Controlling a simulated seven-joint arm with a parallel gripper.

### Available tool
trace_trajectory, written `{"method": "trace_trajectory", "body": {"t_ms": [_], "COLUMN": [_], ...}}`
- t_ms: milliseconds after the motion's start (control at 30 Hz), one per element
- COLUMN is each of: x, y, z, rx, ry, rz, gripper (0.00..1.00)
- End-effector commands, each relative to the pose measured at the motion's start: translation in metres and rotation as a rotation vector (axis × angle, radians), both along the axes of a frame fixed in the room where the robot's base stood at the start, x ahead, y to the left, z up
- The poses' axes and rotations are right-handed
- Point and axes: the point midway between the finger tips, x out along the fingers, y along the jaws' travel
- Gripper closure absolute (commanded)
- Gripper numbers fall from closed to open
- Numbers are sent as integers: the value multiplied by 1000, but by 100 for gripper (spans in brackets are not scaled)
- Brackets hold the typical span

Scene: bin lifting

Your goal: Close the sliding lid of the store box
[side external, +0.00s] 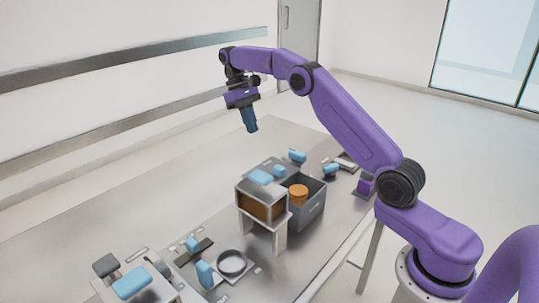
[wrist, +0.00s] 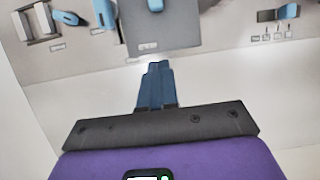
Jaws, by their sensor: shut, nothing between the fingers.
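The store box appears to be the grey box (side external: 311,213) near the middle of the table in the side external view. Its right part is open at the top, and an orange round thing (side external: 298,192) shows inside. A flat grey panel with a small blue grip (side external: 279,170), seemingly the sliding lid, lies to the left of the opening. My gripper (side external: 251,130) is shut and empty, pointing down, high above the table and apart from the box. In the wrist view my shut fingers (wrist: 158,66) appear below a grey panel (wrist: 175,27) with a blue piece at the top edge.
A raised cabinet (side external: 262,205) with a brown front and blue handle stands in front of the box, hiding part of it. Blue-handled pieces (side external: 205,274) and a dark ring (side external: 232,263) lie nearer. The table's far left (side external: 150,205) is clear.

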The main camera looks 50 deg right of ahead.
Motion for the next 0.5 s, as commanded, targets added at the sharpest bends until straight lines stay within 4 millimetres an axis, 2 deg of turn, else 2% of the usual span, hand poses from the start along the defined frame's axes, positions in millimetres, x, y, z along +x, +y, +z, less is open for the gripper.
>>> {"method": "trace_trajectory", "body": {"t_ms": [367,500], "x": [-15,-22], "y": [0,0], "z": [-33,-51], "rx": [1,1], "ry": [2,2], "rz": [0,0], "gripper": [100,100]}}
